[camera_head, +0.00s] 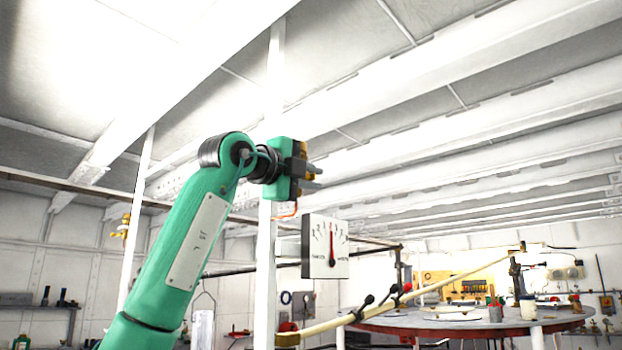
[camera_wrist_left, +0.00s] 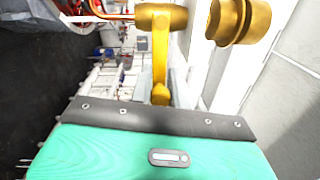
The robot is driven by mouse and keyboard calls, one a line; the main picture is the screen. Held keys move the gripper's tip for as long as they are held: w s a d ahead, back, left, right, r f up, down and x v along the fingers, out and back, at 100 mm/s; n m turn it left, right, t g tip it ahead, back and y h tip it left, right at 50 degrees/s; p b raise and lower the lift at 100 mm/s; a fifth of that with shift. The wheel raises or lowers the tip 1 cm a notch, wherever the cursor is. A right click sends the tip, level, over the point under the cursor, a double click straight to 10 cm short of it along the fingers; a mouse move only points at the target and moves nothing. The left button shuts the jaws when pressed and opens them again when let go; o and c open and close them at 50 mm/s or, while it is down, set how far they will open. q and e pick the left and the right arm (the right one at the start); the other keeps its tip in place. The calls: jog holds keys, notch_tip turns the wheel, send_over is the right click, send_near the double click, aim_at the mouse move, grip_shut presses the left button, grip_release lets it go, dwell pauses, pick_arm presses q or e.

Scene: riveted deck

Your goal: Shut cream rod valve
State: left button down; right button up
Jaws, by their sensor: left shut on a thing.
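My left gripper (camera_head: 312,178) is high in the middle of the head view, beside a white upright post (camera_head: 267,255). Its fingers show small and grey, close together, with brass-coloured metal by them. In the left wrist view a brass handle (camera_wrist_left: 160,65) with a rounded crosspiece runs down to the edge of my gripper housing. The gripper is shut on this handle. The fingertips are hidden there. A larger brass valve body (camera_wrist_left: 240,20) stands to the right of the handle. The head view does not show how far the handle is turned. My right gripper is not in view.
A dial gauge (camera_head: 325,247) with a red needle hangs just below right of the gripper. A long cream rod (camera_head: 455,279) with black levers slants above a round table (camera_head: 375,325). Another brass valve (camera_head: 125,226) is at the left. Ceiling beams run overhead.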

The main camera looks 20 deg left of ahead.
pick_arm(q)
jog(key=shift+a+r, duration=0.1)
jog(key=shift+r, duration=0.05)
jog(key=c, duration=1.3)
grip_release()
jog(key=shift+s, duration=0.1)
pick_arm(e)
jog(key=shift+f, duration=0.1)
pick_arm(q)
jog(key=shift+s+a+f+b, duration=0.1)
jog(key=shift+s+f+b, duration=0.15)
jog(key=shift+b, duration=0.05)
jog(key=shift+b+v, duration=2.1)
jog(key=shift+v, duration=4.45)
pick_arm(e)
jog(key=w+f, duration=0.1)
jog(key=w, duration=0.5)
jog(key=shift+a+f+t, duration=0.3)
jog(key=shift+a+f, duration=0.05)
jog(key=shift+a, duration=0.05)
pick_arm(q)
jog(key=shift+r, duration=0.15)
